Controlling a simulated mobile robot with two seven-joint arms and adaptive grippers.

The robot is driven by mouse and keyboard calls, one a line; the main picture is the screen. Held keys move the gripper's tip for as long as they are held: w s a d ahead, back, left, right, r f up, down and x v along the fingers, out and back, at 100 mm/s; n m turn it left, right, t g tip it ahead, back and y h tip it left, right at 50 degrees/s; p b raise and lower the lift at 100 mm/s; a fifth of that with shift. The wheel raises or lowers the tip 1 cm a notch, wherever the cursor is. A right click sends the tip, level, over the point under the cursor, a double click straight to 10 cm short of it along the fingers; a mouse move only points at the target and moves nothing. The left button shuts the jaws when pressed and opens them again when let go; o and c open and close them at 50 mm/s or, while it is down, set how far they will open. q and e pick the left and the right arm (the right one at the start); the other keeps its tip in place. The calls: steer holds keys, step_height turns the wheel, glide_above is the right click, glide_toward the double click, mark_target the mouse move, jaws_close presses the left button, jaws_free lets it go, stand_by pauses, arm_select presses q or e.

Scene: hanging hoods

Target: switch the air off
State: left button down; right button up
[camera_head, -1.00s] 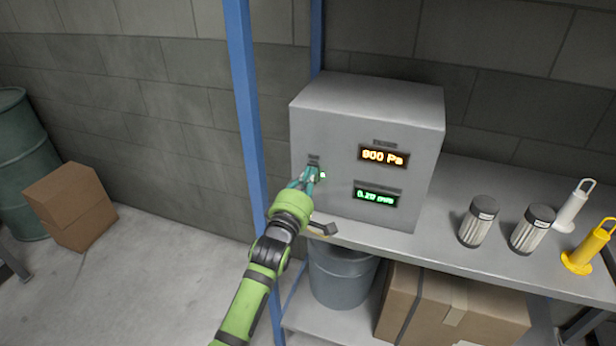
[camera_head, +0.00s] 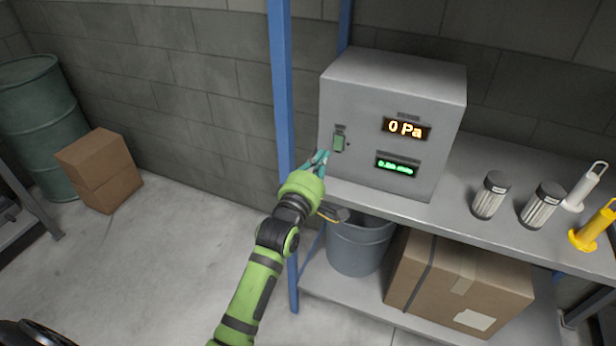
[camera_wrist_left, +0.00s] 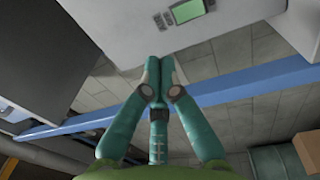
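A grey control box (camera_head: 360,165) stands on the shelf, with an orange display (camera_head: 406,129) reading 0 Pa and a green display (camera_head: 397,168) below it, too small to read surely. A green rocker switch (camera_head: 339,143) is on the left of its front face; it also shows at the top of the left wrist view (camera_wrist_left: 187,11). My left gripper (camera_head: 322,158) is just below and left of the switch, apart from it. In the left wrist view its teal fingers (camera_wrist_left: 159,62) are together with nothing between them. My right gripper is not in view.
Two filter cartridges (camera_head: 491,196), a white handled tool (camera_head: 586,187) and a yellow one (camera_head: 594,226) stand right of the box. A blue post (camera_head: 281,100) rises close to my left arm. A bucket (camera_head: 358,246) and a carton (camera_head: 455,285) sit below.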

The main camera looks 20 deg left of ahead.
arm_select(q)
steer(key=s+b, duration=0.1)
steer(key=s, duration=0.3)
steer(key=shift+s, duration=0.3)
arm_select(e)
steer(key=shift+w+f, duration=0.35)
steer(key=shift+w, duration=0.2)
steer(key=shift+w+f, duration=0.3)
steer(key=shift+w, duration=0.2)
